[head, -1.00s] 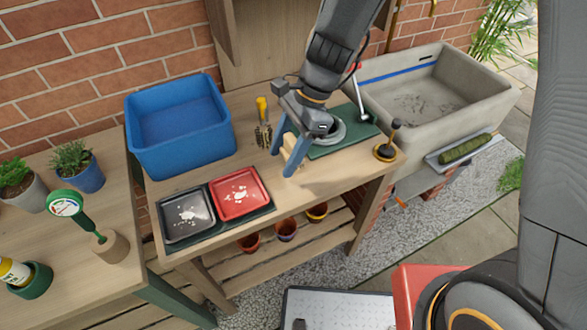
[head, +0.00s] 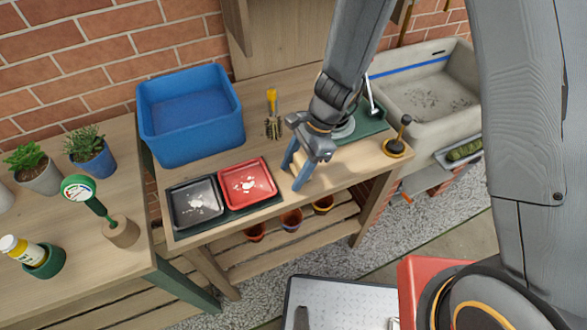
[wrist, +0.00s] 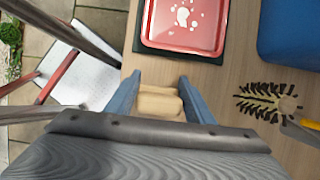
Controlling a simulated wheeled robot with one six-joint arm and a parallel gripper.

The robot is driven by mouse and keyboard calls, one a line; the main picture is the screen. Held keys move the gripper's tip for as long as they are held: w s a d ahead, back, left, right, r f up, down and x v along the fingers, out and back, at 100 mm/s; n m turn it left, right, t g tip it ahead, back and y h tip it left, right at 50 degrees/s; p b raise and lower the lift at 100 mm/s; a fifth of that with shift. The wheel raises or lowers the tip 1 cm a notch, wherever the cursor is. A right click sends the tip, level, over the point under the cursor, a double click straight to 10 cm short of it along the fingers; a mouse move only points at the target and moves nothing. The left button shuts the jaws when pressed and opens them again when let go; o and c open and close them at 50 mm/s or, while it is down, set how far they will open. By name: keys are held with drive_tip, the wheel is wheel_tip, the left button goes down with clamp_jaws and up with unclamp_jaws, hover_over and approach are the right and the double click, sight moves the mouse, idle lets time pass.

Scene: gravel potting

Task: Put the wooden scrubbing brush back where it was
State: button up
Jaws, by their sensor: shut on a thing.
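The wooden scrubbing brush (head: 299,162) shows as a pale wooden block between the blue fingers of my gripper (head: 293,177). In the wrist view the same block (wrist: 158,103) lies crosswise between the two fingers (wrist: 159,79), and they are shut on it. My gripper is over the front part of the wooden bench (head: 345,178), just right of the red tray (head: 269,197). I cannot tell whether the brush touches the bench top. Its bristles are hidden.
A black tray (head: 181,221) stands left of the red one. A blue tub (head: 190,145) and a yellow-handled tool with dark bristles or tines (head: 272,103) are behind. A round-based, dark-knobbed tool (head: 394,148) stands right. The concrete sink (head: 460,115) is beyond.

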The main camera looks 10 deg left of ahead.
drive_tip(key=shift+f, duration=0.2)
drive_tip(key=o, duration=1.1)
drive_tip(key=shift+r, duration=0.1)
